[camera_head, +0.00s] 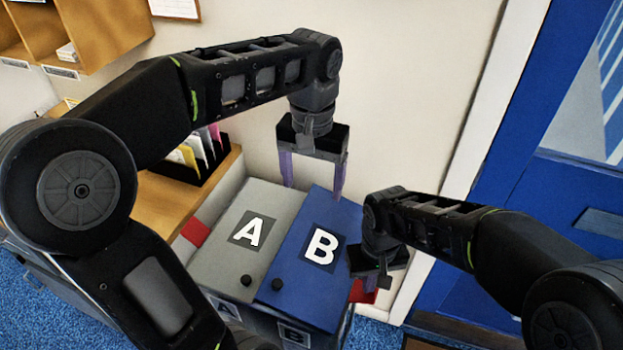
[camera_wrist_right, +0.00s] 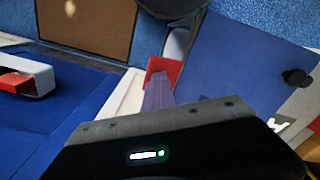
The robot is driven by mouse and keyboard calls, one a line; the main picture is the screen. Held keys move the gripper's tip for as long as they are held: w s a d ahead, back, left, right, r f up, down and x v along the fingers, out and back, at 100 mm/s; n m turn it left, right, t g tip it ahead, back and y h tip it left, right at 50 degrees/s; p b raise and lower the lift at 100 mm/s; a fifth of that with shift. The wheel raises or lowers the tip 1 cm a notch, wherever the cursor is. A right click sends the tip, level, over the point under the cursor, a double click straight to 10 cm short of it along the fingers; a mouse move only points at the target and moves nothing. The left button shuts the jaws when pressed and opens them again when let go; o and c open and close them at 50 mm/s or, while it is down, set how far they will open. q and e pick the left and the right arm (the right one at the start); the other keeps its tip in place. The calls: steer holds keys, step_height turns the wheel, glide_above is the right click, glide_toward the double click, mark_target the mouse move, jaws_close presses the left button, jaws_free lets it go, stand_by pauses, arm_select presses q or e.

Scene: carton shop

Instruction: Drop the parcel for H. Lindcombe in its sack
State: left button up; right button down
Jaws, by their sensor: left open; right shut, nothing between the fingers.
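No parcel and no name label that I can read shows in either view. Two bins stand side by side, with a grey lid marked A (camera_head: 270,205) and a blue lid marked B (camera_head: 300,278). Both lids look closed, and any sack inside is hidden. The blue lid also shows in the right wrist view (camera_wrist_right: 235,65). My left gripper (camera_head: 312,190) is open and empty, pointing down above the back of the lids. My right gripper (camera_head: 371,284) is shut and empty beside the right edge of lid B; its fingers show in the wrist view (camera_wrist_right: 158,92).
Red pieces stick out left of lid A (camera_head: 195,232) and right of lid B (camera_wrist_right: 163,68). Each lid has a black knob at its front. A wooden counter with a file rack (camera_head: 200,155) stands left. A blue door (camera_head: 540,190) is at right.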

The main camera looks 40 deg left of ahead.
steer(key=shift+w+d+r, duration=0.1)
steer(key=shift+r, duration=2.5)
steer(key=shift+r, duration=0.1)
steer(key=shift+r, duration=0.35)
step_height(320, 180, up, 7)
steer(key=b, duration=0.1)
steer(key=shift+b, duration=0.35)
steer(key=shift+f, duration=0.1)
